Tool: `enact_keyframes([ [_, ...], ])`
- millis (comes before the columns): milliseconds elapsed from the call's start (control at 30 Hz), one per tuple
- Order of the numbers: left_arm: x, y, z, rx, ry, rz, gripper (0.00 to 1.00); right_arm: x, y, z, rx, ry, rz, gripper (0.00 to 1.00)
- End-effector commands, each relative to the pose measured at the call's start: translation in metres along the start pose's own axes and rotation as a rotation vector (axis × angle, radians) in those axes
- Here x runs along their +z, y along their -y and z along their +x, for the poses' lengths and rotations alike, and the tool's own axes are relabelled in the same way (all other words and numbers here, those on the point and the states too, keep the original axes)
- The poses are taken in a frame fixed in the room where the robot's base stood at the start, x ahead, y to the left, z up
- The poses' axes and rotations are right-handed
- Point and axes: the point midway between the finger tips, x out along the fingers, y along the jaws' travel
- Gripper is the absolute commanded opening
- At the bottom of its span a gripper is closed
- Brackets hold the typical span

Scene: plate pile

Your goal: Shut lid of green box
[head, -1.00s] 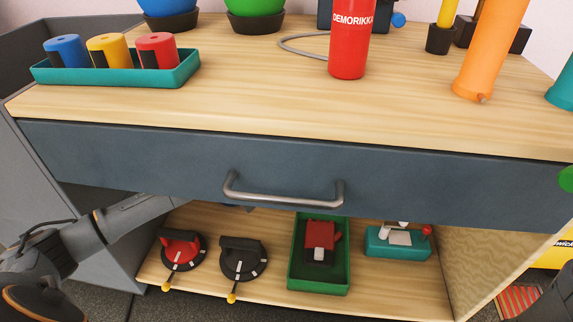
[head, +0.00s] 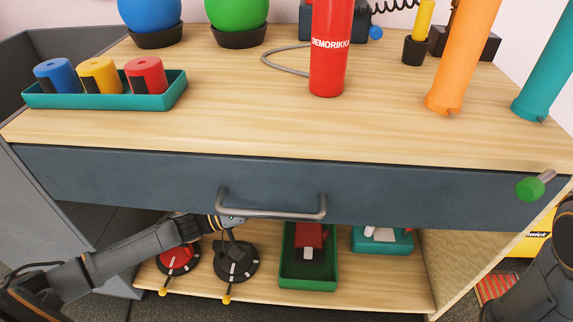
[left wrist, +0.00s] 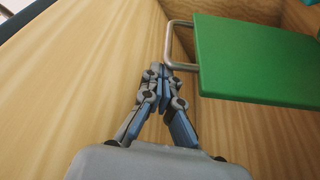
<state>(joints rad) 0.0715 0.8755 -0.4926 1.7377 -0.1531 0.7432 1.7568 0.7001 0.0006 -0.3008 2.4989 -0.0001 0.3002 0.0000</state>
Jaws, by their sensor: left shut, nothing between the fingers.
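The green box (head: 309,284) stands on the lower shelf under the drawer, open at the top, with a red-and-dark object inside it. In the left wrist view, a flat green panel (left wrist: 258,58), which looks like the lid, has a bent metal handle (left wrist: 169,45) on its left edge. My left gripper (left wrist: 165,70) is shut and empty, with its fingertips right by the lower end of that handle; I cannot tell whether they touch. In the head view, the drawer front hides the lid and my left fingertips. My right arm shows at the right edge, its gripper out of view.
The drawer front (head: 120,180) and its handle (head: 270,214) overhang the shelf (head: 380,297). Red (head: 177,262) and black (head: 237,265) rotary switches sit left of the box, a teal box (head: 382,241) right.

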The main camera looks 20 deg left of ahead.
Motion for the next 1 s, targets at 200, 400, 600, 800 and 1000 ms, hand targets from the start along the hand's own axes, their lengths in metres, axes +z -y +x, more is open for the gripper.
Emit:
enact_keyframes([
  [200, 0.052, -0.005, -0.018, 0.066, -0.001, 0.188, 0.0, 0.0, 0.0, 0.002, 0.0, 0.0, 0.0, 0.4],
  [400, 0.097, -0.001, -0.034, 0.126, 0.0, 0.361, 0.0, -0.003, 0.001, -0.007, 0.0, 0.0, -0.001, 0.4],
  [600, 0.132, 0.006, -0.046, 0.152, 0.0, 0.436, 0.0, -0.005, 0.003, -0.014, 0.0, -0.001, -0.001, 0.4],
  [800, 0.154, 0.015, -0.054, 0.152, 0.0, 0.436, 0.0, -0.007, 0.004, -0.019, 0.0, -0.001, -0.001, 0.4],
  [1000, 0.166, 0.021, -0.058, 0.152, 0.001, 0.437, 0.0, -0.008, 0.004, -0.021, 0.0, -0.001, -0.001, 0.4],
])
